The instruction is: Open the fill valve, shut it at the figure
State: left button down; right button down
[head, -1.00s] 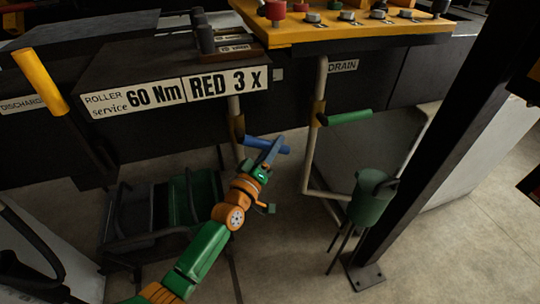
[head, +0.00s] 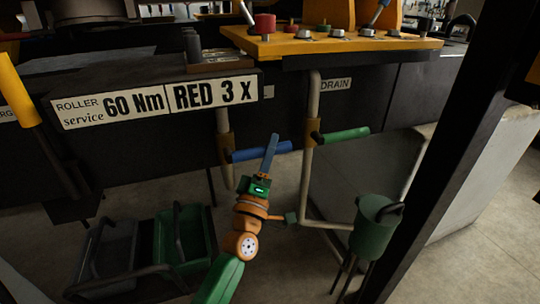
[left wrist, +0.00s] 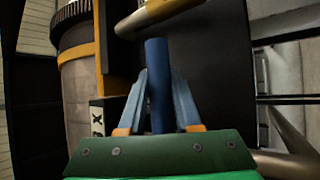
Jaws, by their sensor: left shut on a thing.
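A blue lever handle (head: 245,155) sticks out to the right from a brown collar on a pale vertical pipe (head: 223,125), its right end slightly raised. My left gripper (head: 270,145) is shut on this handle, coming from below. In the left wrist view the blue handle (left wrist: 158,85) stands between the two fingers (left wrist: 158,100). A green lever handle (head: 345,134) sits on another pale pipe to the right, near a DRAIN label (head: 336,84). No fill label or readable figure display shows. My right gripper is not in view.
A sign (head: 155,102) reads "ROLLER service 60 Nm RED 3 x". A yellow panel (head: 330,45) with knobs stands above the pipes. A green can (head: 372,225) stands at the lower right beside a dark post (head: 440,150). A yellow handle (head: 18,90) is at far left.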

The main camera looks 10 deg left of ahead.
pick_arm(q)
jog(key=shift+r, duration=0.3)
jog(key=c, duration=0.6)
grip_release()
jog(key=shift+d+f, duration=0.1)
jog(key=shift+d, duration=0.05)
jog(key=shift+s+f, duration=0.2)
jog(key=shift+s, duration=0.05)
jog(key=v, duration=0.6)
jog(key=shift+s+b, duration=0.2)
jog(key=shift+b, duration=0.25)
jog(key=shift+f, duration=0.1)
